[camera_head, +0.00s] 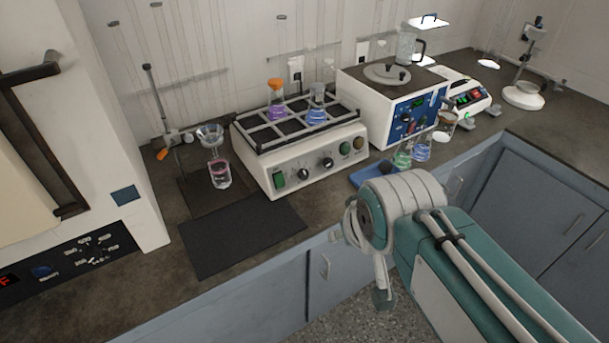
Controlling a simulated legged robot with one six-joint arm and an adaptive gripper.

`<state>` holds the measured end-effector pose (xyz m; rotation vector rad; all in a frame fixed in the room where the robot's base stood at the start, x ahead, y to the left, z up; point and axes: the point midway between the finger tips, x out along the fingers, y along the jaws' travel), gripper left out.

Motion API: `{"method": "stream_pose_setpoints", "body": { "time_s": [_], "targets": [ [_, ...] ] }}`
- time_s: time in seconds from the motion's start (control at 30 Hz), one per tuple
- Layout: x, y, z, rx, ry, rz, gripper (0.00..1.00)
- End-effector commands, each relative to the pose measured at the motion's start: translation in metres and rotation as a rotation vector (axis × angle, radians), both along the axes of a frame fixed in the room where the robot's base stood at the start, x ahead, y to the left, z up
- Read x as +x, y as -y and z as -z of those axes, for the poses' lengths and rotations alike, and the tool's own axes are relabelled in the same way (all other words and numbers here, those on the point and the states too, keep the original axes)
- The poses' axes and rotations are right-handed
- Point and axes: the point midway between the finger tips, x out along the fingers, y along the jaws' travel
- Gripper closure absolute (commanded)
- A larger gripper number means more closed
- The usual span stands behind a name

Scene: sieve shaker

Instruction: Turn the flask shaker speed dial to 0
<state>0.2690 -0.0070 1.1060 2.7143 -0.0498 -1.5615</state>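The flask shaker (318,174) is a white box on the counter with a black rack tray (262,149) on top. An orange-topped flask with purple liquid (277,107) and a blue flask (316,112) stand in the rack. Its front has a green switch (280,181), two black dials, the left dial (304,174) and the right dial (328,163), and round green and brown buttons. The dial markings are too small to read. My arm's end hangs in front of the counter, right of and nearer than the shaker, apart from it. My gripper's fingers cannot be made out clearly.
A black mat (241,236) lies before the shaker. A balance (462,97) is farther right.

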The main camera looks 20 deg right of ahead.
Motion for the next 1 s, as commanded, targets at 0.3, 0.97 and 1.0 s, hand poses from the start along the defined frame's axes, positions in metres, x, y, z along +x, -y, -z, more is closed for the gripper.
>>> {"method": "stream_pose_setpoints", "body": {
  "time_s": [0.3,0.97,1.0],
  "targets": [
    [0.117,0.046,0.017,-0.112,0.186,0.058,0.18],
    [0.284,0.074,0.143,0.056,0.537,-0.164,0.18],
    [0.288,0.072,0.153,0.089,0.552,-0.181,0.18]
  ]
}}
